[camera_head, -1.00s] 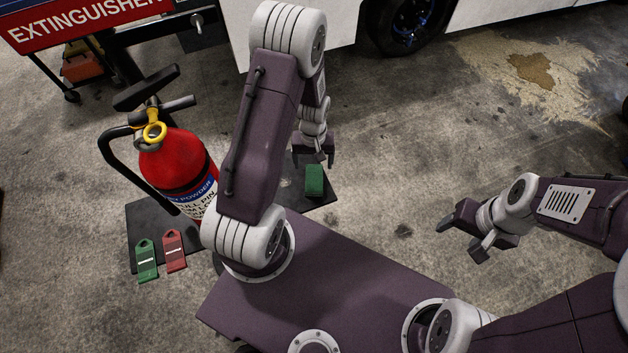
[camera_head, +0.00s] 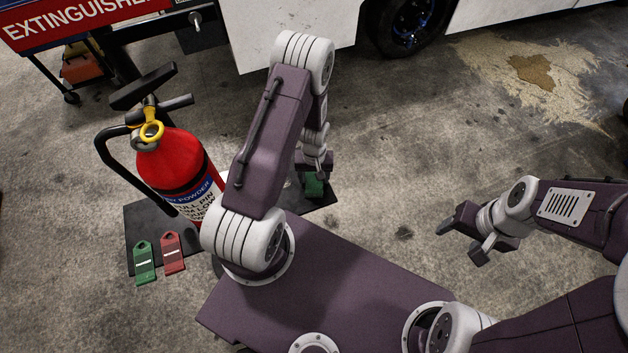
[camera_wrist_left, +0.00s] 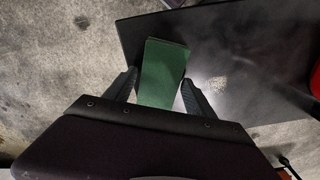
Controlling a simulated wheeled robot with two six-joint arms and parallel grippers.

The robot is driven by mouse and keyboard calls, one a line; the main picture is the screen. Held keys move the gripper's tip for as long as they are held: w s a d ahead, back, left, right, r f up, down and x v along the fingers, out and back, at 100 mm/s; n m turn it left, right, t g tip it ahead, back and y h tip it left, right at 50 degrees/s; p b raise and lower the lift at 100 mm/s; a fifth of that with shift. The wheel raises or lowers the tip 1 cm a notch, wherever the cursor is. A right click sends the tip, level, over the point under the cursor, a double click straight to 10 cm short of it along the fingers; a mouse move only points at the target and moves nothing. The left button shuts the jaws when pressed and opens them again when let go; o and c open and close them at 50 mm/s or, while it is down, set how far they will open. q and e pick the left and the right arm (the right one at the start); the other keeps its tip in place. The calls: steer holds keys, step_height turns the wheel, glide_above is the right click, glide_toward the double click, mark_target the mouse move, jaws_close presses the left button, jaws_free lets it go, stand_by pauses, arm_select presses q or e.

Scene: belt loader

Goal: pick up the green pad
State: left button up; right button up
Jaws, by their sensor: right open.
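The green pad (camera_head: 314,187) lies near the right end of the dark mat (camera_head: 326,197), partly hidden by my left gripper in the head view. My left gripper (camera_head: 316,174) points down at it. In the left wrist view the green pad (camera_wrist_left: 162,72) lies between the two fingers of my left gripper (camera_wrist_left: 157,84). The fingers are apart, one on each side, with a gap at the left finger; the right finger is close to the pad's edge. My right gripper (camera_head: 464,236) is open and empty over the floor at the right.
A red fire extinguisher (camera_head: 178,165) stands on the mat, left of my left arm. A green tag (camera_head: 145,262) and a red tag (camera_head: 172,252) lie at the mat's front left. A cart with an extinguisher sign (camera_head: 70,25) stands behind. Concrete floor is clear at the right.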

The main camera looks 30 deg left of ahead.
arm_select(q)
steer(key=c, duration=1)
steer(key=shift+r, duration=0.4)
steer(key=r, duration=0.4)
steer(key=shift+w+d+p, duration=0.1)
steer(key=shift+d+p, duration=0.25)
steer(key=shift+d, duration=0.05)
steer(key=d+r, duration=0.2)
steer(key=d, duration=0.1)
steer(key=d+r, duration=0.2)
steer(key=d, duration=0.2)
steer(key=d+r, duration=0.2)
steer(key=d, duration=0.2)
steer(key=shift+r+p, duration=0.15)
steer(key=shift+p, duration=0.2)
